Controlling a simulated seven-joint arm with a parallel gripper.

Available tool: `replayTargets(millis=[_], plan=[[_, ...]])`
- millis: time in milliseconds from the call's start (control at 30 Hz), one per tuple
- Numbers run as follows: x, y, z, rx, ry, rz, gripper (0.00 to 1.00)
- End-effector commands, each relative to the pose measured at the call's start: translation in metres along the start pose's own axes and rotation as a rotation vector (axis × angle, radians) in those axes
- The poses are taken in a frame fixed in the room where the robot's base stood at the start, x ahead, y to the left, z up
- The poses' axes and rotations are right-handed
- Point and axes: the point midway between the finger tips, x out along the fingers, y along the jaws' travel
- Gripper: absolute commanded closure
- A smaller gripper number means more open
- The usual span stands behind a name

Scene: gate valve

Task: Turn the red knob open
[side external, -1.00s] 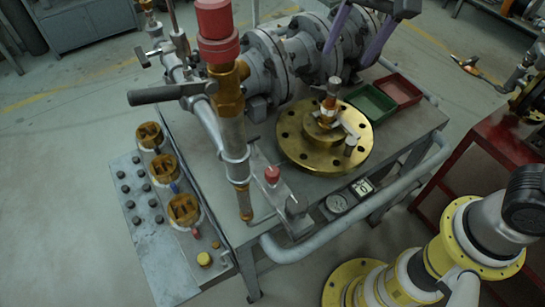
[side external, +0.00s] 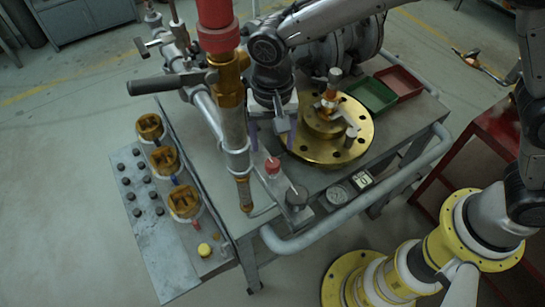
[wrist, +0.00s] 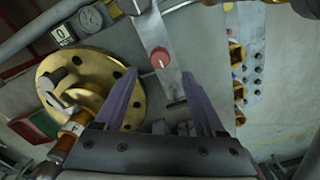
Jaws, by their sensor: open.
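The red knob (side external: 272,166) sits on a grey metal bracket at the front of the workbench, beside the vertical brass and grey pipe. In the wrist view the red knob (wrist: 160,57) shows a pale line across its face. My gripper (side external: 272,147) points down just behind and above the knob, with its purple fingers apart. In the wrist view my gripper (wrist: 160,76) is open and empty, and the knob appears just beyond the fingertips, between their lines. I see no contact with it.
The vertical pipe (side external: 233,125) with a red cap stands close on the left. A brass flange (side external: 312,150) with upright parts is close on the right. Gauges (side external: 337,195), green and red trays (side external: 372,95) and a side panel (side external: 150,230) are nearby.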

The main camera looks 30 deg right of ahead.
Motion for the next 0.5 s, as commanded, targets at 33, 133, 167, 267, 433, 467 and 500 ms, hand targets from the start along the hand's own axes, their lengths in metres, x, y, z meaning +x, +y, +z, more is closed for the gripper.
replayTargets(millis=[33,133,167,267,433,467,500], plan=[[0.011,0.001,0.0,0.0,-0.002,0.005,0.28],[0.03,0.001,0.0,0.0,-0.002,0.004,0.28],[0.035,0.001,0.0,0.0,-0.002,0.004,0.28],[0.05,0.001,0.0,0.0,-0.001,0.002,0.28],[0.065,0.0,0.0,0.0,0.0,0.0,0.28],[0.067,0.0,0.0,0.0,0.0,0.0,0.28],[0.068,0.0,0.0,0.0,0.0,-0.001,0.28]])
